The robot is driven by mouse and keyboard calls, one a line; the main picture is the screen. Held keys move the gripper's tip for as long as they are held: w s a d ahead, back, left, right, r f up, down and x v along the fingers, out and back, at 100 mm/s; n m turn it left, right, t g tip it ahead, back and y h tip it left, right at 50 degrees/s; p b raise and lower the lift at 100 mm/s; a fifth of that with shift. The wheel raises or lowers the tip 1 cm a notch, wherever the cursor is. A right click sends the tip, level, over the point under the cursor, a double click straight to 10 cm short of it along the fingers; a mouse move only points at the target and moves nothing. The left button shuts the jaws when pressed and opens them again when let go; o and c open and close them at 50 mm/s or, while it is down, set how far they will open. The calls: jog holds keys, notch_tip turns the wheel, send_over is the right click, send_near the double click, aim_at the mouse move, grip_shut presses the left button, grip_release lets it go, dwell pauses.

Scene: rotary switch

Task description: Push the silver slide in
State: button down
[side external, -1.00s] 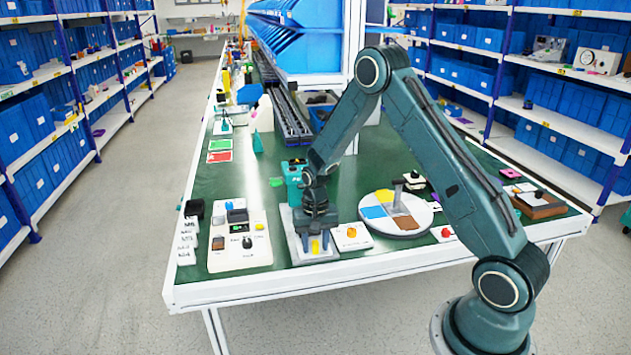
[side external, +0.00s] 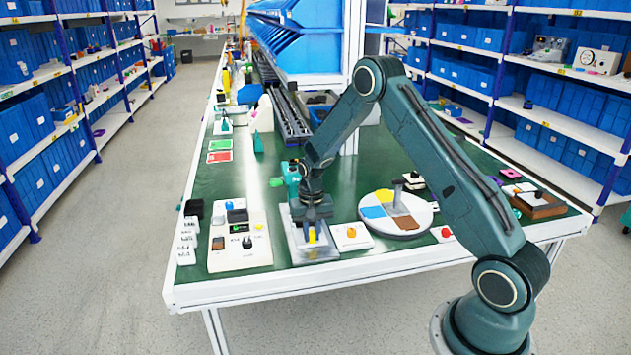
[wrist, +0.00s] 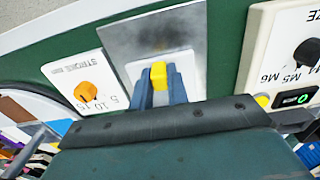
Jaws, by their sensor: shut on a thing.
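The silver slide unit (side external: 318,255) is a grey metallic plate on a pale base near the table's front edge. In the wrist view the silver plate (wrist: 175,38) lies flat just beyond my fingers. A yellow knob (wrist: 158,74) stands at the near end of its visible part. My gripper (side external: 311,236) points down over the unit, and its two blue-grey fingers close on both sides of the yellow knob. The fingers show in the wrist view too (wrist: 161,92). The gripper body hides the part of the unit behind the knob.
A white panel with an orange knob (side external: 351,233) stands close on the right, with a coloured round disc (side external: 396,214) beyond it. A cream control box (side external: 239,255) stands close on the left. A teal device (side external: 290,172) stands behind my gripper.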

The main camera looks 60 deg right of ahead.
jog(key=shift+w+d, duration=2.1)
jog(key=shift+w, duration=0.05)
jog(key=c, duration=1.4)
grip_release()
jog(key=shift+o, duration=0.2)
jog(key=shift+r, duration=0.15)
notch_tip(320, 180, up, 14)
jog(key=shift+f, duration=0.2)
jog(key=shift+r, duration=0.1)
